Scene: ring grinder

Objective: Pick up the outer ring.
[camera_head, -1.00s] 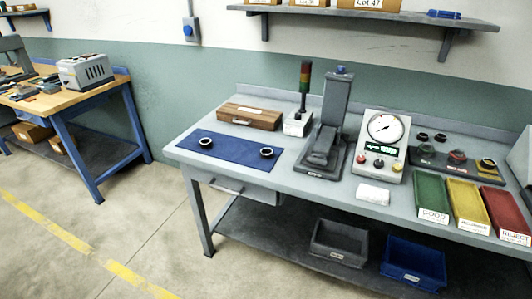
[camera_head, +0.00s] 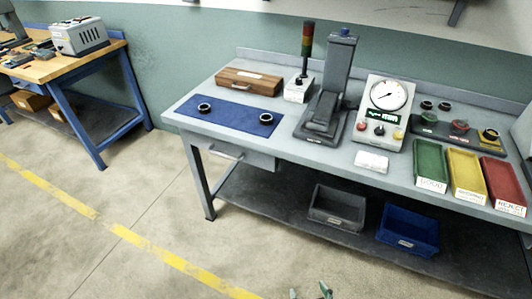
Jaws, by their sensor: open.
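Two dark rings lie apart on the blue mat (camera_head: 235,114) at the left of the grey workbench: a left ring (camera_head: 204,108) and a right ring (camera_head: 266,118). I cannot tell from their looks which is the outer ring. More small rings, such as a dark ring (camera_head: 427,105), sit on or by a dark holder at the bench's right. My gripper (camera_head: 310,293) just shows at the bottom edge, its tips apart with nothing seen between them. It is far from the rings, in front of the bench; most of it is out of frame.
A wooden box (camera_head: 248,80), signal tower (camera_head: 305,65), dark press (camera_head: 328,95) and dial gauge (camera_head: 386,110) stand behind or right of the mat. Green (camera_head: 430,160), yellow and red trays are at the right. Floor (camera_head: 150,205) before the bench is clear.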

